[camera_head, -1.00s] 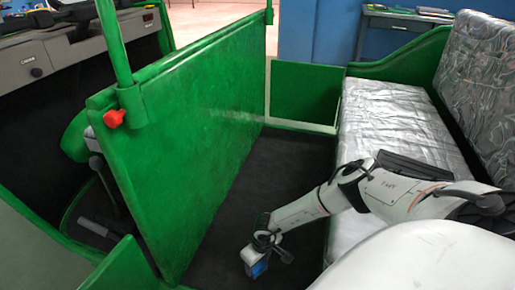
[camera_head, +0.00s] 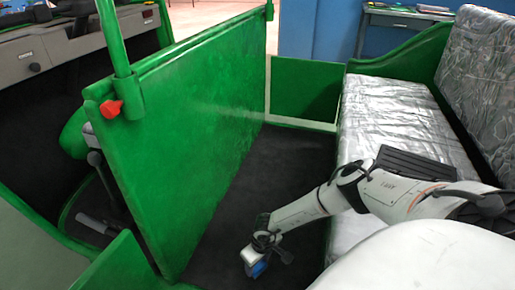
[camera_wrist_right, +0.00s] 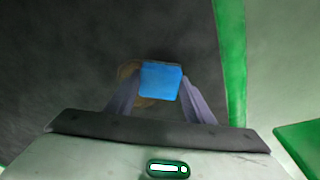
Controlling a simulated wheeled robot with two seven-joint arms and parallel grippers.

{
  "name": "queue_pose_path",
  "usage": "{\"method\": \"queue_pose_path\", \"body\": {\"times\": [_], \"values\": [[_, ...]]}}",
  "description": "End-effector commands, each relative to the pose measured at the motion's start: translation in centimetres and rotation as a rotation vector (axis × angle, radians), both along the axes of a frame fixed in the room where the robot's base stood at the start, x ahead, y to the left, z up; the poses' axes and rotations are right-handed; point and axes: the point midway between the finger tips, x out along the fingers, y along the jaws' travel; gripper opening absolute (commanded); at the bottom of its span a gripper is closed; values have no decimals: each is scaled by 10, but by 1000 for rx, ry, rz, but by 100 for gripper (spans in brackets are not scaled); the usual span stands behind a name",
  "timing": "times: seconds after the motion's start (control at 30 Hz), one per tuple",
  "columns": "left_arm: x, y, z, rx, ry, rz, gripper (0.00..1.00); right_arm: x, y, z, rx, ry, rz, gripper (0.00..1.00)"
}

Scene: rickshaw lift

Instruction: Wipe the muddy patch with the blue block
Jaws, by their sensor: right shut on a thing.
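The blue block (camera_wrist_right: 161,80) is between the two fingers of my right gripper (camera_wrist_right: 160,92), which is shut on it, in the right wrist view. In the head view the block (camera_head: 259,269) shows below my right gripper (camera_head: 259,258), low over the dark floor of the rickshaw. A brownish muddy patch (camera_wrist_right: 127,71) shows on the dark floor beside and behind the block in the right wrist view, partly hidden by it. I cannot tell whether the block touches the floor. My left gripper is not in view.
A tall green panel (camera_head: 190,140) stands left of my right arm. A silver-covered seat (camera_head: 395,125) with a patterned backrest (camera_head: 480,85) is on the right. The dark floor (camera_head: 285,165) between them is clear ahead of the gripper.

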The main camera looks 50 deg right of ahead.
Motion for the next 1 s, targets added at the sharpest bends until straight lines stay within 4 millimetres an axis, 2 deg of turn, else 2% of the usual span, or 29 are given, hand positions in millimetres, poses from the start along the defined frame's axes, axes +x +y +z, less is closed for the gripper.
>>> {"method": "queue_pose_path", "body": {"times": [1.0], "values": [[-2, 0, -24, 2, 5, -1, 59, 0, 0, -21, 0, 0, 0, 22]]}}
